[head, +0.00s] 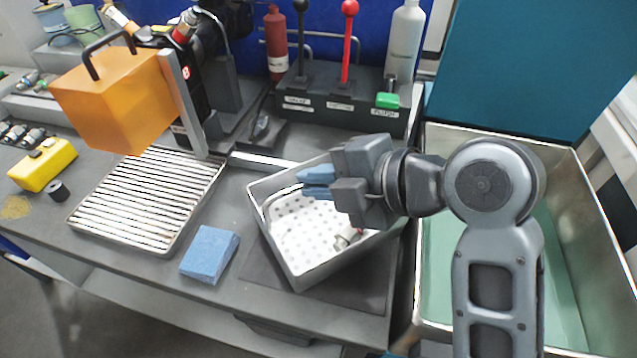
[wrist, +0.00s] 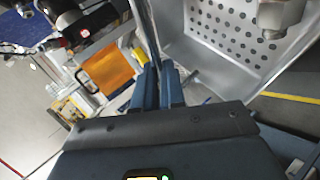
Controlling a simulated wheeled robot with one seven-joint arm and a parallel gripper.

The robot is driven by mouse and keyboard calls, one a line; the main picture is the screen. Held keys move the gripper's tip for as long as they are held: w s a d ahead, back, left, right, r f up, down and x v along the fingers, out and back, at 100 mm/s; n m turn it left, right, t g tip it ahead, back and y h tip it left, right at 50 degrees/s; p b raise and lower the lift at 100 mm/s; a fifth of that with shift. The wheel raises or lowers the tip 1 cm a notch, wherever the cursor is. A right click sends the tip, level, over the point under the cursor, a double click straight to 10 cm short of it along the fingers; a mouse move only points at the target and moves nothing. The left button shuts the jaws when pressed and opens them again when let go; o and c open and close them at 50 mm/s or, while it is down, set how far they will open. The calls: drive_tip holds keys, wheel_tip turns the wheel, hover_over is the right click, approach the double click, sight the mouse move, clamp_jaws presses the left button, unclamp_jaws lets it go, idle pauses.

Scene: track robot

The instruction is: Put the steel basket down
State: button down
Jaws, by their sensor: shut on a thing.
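The steel basket (head: 335,272) is a rectangular metal bin with a perforated white floor, in the middle of the head view. It sits at an angle over a dark mat (head: 362,296) near the bench's front edge; I cannot tell whether its bottom touches the mat. A metal fitting (head: 348,238) lies inside it. My gripper (head: 317,184) reaches in from the right above the basket, its blue fingers shut on the basket's rim or handle. The exact grip is partly hidden. In the wrist view the fingers (wrist: 160,88) are close together beside the basket's wall (wrist: 178,50).
A lever panel (head: 340,108) stands behind. A steel sink with green liquid (head: 550,280) lies to the right.

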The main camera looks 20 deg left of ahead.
drive_tip(key=shift+f, duration=0.75)
drive_tip(key=c, duration=1.2)
unclamp_jaws()
drive_tip(key=b+v, duration=0.1)
drive_tip(key=v, duration=1.1)
drive_tip(key=shift+s, duration=0.1)
